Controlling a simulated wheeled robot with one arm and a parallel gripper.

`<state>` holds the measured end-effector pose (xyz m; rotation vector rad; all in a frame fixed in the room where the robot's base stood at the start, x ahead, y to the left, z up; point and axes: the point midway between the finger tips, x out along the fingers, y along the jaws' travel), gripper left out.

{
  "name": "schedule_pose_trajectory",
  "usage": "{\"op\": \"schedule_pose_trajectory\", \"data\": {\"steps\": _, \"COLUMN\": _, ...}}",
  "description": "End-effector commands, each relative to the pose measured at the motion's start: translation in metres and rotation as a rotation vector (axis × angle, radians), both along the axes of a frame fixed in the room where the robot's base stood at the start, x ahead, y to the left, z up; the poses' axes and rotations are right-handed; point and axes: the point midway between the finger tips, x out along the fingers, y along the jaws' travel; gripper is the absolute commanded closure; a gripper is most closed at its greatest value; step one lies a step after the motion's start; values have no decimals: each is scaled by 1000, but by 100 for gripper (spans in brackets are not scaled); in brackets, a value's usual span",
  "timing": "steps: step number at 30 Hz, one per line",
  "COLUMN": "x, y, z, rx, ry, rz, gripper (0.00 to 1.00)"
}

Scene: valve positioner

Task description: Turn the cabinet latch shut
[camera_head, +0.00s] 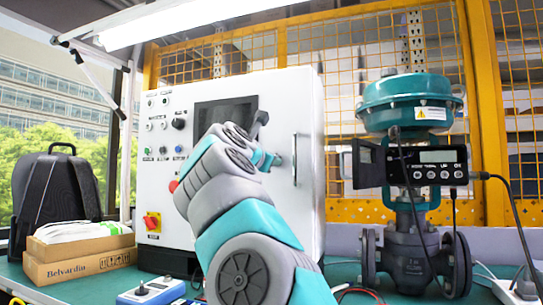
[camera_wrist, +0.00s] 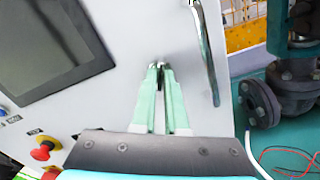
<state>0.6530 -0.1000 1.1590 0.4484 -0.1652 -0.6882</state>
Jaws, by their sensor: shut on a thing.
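The white control cabinet (camera_head: 308,110) stands at the back of the bench, and its front face also fills much of the wrist view (camera_wrist: 150,30). A small dark latch (camera_wrist: 160,76) on that face sits between the fingertips of my gripper (camera_wrist: 160,68). The fingers are pale green, close together and shut on the latch. Most of the latch is hidden by the fingertips, so its exact angle is hard to tell. In the head view my gripper (camera_head: 272,160) is against the cabinet front, and my arm hides the latch.
A vertical metal handle (camera_head: 294,160) is just right of my gripper. A dark screen (camera_wrist: 55,45) and a red emergency knob (camera_wrist: 42,150) lie to the left. A teal valve positioner (camera_head: 412,100) stands at the right. Boxes (camera_head: 78,262) and a backpack (camera_head: 55,195) are at the left.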

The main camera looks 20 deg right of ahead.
Motion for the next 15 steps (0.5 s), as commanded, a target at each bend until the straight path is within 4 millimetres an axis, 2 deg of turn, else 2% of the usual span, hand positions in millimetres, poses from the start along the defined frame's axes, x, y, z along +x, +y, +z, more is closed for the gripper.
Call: {"op": "schedule_pose_trajectory", "data": {"steps": 15, "x": 0, "y": 1, "z": 1, "rx": -292, "ry": 250, "rz": 2, "gripper": 100}}
